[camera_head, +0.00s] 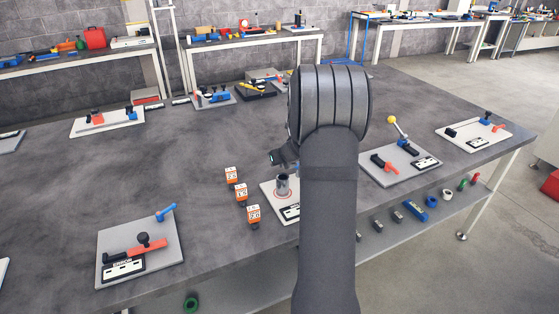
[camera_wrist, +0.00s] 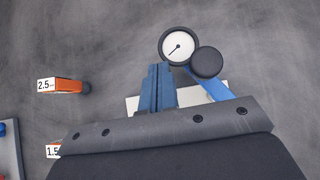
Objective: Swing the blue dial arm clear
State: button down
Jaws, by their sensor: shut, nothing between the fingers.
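The blue dial arm (camera_wrist: 213,86) shows in the wrist view, running down and right from beside a round white-faced dial (camera_wrist: 178,46). A black round knob (camera_wrist: 206,62) sits next to the dial and covers part of the arm. My gripper (camera_wrist: 158,68) is shut and empty, its fingertips just below and left of the dial. I cannot tell whether they touch it. In the head view my own arm hides most of this spot. What lies under the dial is hidden in the wrist view.
Orange-and-white number blocks (camera_head: 241,191) stand left of the plate. A clamp board (camera_head: 110,238) lies at the front left, and another with a yellow-knobbed lever (camera_head: 392,120) at the right.

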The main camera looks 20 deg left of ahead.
dwell(0.3)
jog(key=s, duration=0.2)
jog(key=s+d, duration=0.1)
jog(key=s, duration=0.1)
jog(key=s+d+r, duration=0.1)
jog(key=s+r, duration=0.5)
jog(key=r, duration=0.1)
jog(key=shift+s+d, duration=0.25)
jog(key=shift+s, duration=0.15)
jog(key=w+f, duration=0.2)
jog(key=w+a+f, duration=0.1)
jog(key=w+f, duration=0.3)
jog(key=f, duration=0.1)
jog(key=shift+w+a, duration=0.3)
jog(key=shift+w, duration=0.1)
jog(key=w, duration=0.3)
jog(key=shift+a, duration=0.35)
jog(key=shift+w+a, duration=0.1)
jog(key=shift+w, duration=0.45)
jog(key=shift+s, duration=0.1)
